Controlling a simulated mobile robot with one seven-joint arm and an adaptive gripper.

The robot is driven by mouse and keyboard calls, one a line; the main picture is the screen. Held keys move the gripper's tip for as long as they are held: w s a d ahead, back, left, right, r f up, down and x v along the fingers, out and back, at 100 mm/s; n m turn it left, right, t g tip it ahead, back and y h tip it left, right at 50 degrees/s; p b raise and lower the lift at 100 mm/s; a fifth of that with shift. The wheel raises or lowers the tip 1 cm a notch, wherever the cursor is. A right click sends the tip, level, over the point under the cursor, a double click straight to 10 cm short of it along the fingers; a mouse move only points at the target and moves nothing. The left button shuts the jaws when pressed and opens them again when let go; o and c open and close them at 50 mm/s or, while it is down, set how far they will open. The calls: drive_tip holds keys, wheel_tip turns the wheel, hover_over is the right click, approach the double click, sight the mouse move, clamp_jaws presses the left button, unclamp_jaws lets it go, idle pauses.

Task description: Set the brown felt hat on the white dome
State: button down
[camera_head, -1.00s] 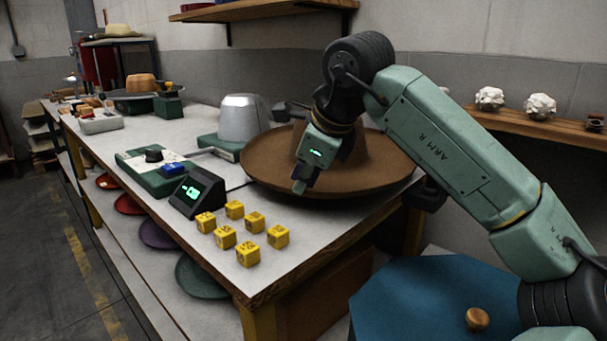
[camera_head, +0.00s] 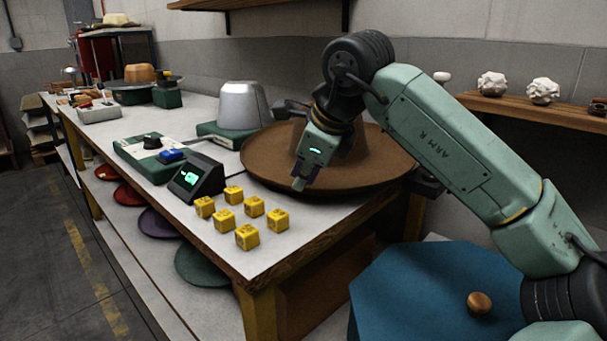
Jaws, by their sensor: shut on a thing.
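The brown felt hat (camera_head: 265,165), with a wide brim and a tall crown, is at the near right end of the bench, its brim reaching past the bench's right edge. My gripper (camera_head: 299,183) is shut on the hat at its near side. The arm hides part of the crown, and the exact grip is hard to see. I cannot tell whether the brim touches the bench. The dome (camera_head: 240,106) looks pale silver-grey and stands bare on a green base, behind and left of the hat, close to its brim.
Several yellow cubes (camera_head: 247,237) and a dark display (camera_head: 194,180) stand in front of the hat. A green control box (camera_head: 140,160) is left of them. A blue panel with a knob (camera_head: 415,295) is at lower right. A wall shelf (camera_head: 540,115) runs behind my arm.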

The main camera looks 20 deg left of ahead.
drive_tip(key=shift+f+b, duration=0.55)
drive_tip(key=shift+f, duration=0.4)
drive_tip(key=c, duration=1.6)
unclamp_jaws()
drive_tip(key=v, duration=1.2)
drive_tip(key=shift+s, duration=0.1)
